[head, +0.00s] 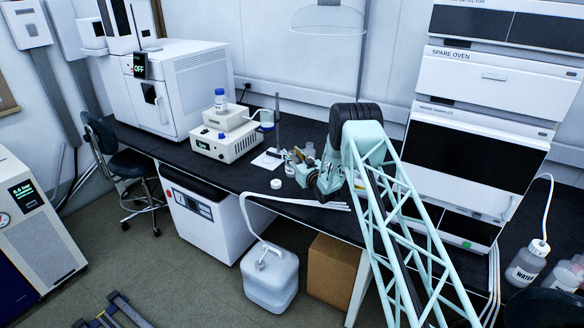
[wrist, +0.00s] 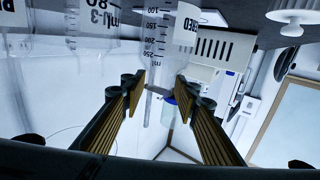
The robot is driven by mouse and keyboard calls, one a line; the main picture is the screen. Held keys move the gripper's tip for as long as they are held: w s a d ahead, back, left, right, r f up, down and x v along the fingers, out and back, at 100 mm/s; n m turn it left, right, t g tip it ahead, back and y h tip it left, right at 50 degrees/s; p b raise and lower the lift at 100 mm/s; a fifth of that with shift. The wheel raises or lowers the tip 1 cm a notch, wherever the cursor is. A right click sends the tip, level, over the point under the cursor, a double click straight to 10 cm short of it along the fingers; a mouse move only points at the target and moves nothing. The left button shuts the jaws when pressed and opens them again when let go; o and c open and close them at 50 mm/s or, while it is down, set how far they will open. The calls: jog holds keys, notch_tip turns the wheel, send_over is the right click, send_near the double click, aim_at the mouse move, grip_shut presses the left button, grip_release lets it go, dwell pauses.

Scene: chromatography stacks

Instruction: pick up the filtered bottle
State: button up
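The filtered bottle (wrist: 157,35) is clear, with graduation marks and a white label whose visible letters end in "RED". It is at the top middle of the wrist view, partly cut off by the frame edge. My gripper (wrist: 158,85) is open, its two fingers apart with the bottle in line with the gap beyond the tips. I see no finger contact with it. In the head view my gripper (head: 300,167) is low over the black bench, near small bottles (head: 309,150); which is the filtered one cannot be told there.
Another graduated bottle (wrist: 92,22) stands left of it in the wrist view. A thin stand (head: 277,125) and a small white round item (head: 276,184) are close to my gripper. An oven stack (head: 480,130) stands right.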

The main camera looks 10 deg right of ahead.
jog(key=c, duration=0.8)
jog(key=shift+r, duration=0.2)
jog(key=shift+r, duration=1.75)
jog(key=s, duration=0.5)
jog(key=s+a, duration=0.1)
jog(key=s, duration=0.4)
jog(key=s+a+r, duration=0.1)
jog(key=s, duration=0.5)
jog(key=shift+a+p, duration=0.1)
jog(key=shift+p, duration=0.3)
jog(key=shift+w, duration=0.1)
